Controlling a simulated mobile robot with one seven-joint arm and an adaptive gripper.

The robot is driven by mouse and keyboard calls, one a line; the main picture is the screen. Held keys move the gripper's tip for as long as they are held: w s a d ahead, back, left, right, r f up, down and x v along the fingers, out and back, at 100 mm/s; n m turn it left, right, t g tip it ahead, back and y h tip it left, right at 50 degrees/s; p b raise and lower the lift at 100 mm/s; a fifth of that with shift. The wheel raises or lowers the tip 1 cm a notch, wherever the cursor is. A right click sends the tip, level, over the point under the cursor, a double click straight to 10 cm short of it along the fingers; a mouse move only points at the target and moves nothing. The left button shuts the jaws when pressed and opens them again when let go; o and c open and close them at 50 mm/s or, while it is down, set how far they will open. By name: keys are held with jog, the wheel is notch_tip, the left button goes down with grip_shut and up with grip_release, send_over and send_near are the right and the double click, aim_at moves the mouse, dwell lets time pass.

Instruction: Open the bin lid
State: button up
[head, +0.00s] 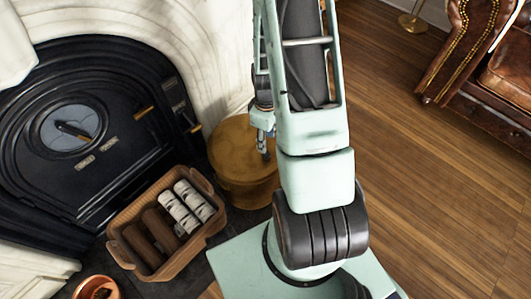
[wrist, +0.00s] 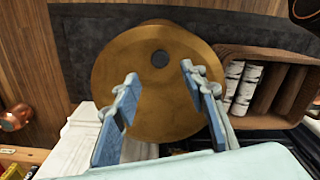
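The bin (head: 245,193) is a round brass-coloured container beside the fireplace, partly hidden by my arm in the head view. Its round lid (head: 230,140) lies flat on top, shut. In the wrist view the lid (wrist: 150,95) fills the middle, with a small dark round knob or spot (wrist: 160,58) on it. My gripper (wrist: 159,72) is open and empty, its two blue fingers spread over the lid on either side, pointing towards the knob. In the head view my gripper (head: 263,148) is above the lid. Whether the fingertips touch the lid, I cannot tell.
A leather armchair (head: 490,70) stands at the upper right; the wooden floor (head: 420,150) between is clear.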

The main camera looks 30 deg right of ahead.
aim_at(266, 154)
notch_tip(266, 154, down, 8)
jog(key=shift+f+b, duration=0.1)
jog(key=shift+b, duration=1)
jog(key=shift+c, duration=0.2)
grip_shut()
